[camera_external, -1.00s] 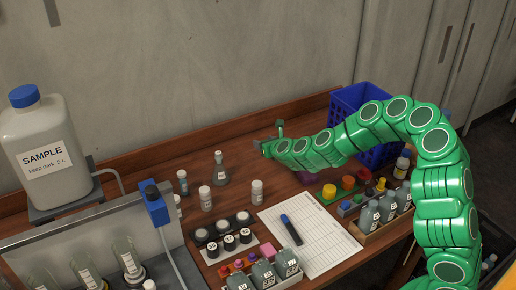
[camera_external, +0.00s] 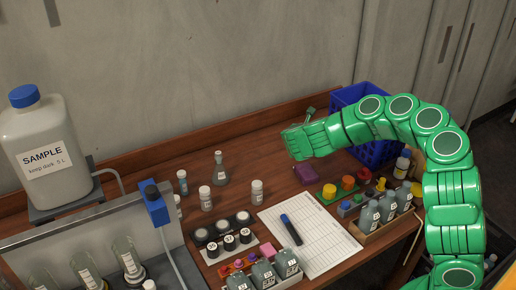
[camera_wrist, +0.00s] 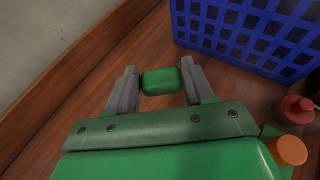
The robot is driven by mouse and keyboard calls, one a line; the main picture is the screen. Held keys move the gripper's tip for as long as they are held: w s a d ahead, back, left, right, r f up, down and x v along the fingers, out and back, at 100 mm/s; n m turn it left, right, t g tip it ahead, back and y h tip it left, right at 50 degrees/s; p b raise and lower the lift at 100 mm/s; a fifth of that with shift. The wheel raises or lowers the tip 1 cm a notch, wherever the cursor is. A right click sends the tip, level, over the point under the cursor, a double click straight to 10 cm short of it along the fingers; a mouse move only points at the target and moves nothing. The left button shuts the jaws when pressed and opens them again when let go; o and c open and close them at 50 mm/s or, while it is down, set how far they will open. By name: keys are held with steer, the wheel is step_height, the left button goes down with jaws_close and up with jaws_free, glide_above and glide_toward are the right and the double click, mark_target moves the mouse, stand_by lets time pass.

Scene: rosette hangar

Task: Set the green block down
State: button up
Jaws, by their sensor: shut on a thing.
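The green block (camera_wrist: 161,82) is a small rounded block held between the two grey fingers of my gripper (camera_wrist: 160,74) in the wrist view. The fingers are shut on its two ends, and brown wood shows below and around it. In the outside view my gripper (camera_external: 298,132) is above the back of the desk, left of the blue basket and above a purple block. The green block cannot be told apart from my green arm there. How high the block hangs above the desk is hard to tell.
The blue basket (camera_external: 349,99) stands at the back right, also in the wrist view (camera_wrist: 250,36). A purple block (camera_external: 304,173) lies below my gripper. A green board with coloured pieces (camera_external: 330,191), a bottle rack (camera_external: 370,227) and a paper sheet (camera_external: 325,262) are nearer. Bare wood (camera_external: 262,158) lies left.

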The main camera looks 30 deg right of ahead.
steer(key=s+d+m+g+h, duration=0.2)
steer(key=s+d+m+g, duration=0.1)
steer(key=s, duration=0.3)
steer(key=shift+w+d+f, duration=0.3)
steer(key=shift+w+f, duration=1.25)
steer(key=shift+w, duration=0.55)
steer(key=shift+w+d+f, duration=0.35)
steer(key=shift+w+f, duration=1.25)
steer(key=shift+w, duration=0.55)
steer(key=shift+w+d+f, duration=0.3)
steer(key=shift+w+f, duration=1.25)
steer(key=shift+w, duration=0.55)
steer(key=shift+w+f, duration=0.3)
steer(key=shift+f, duration=1.6)
steer(key=shift+f, duration=0.15)
steer(key=o, duration=1)
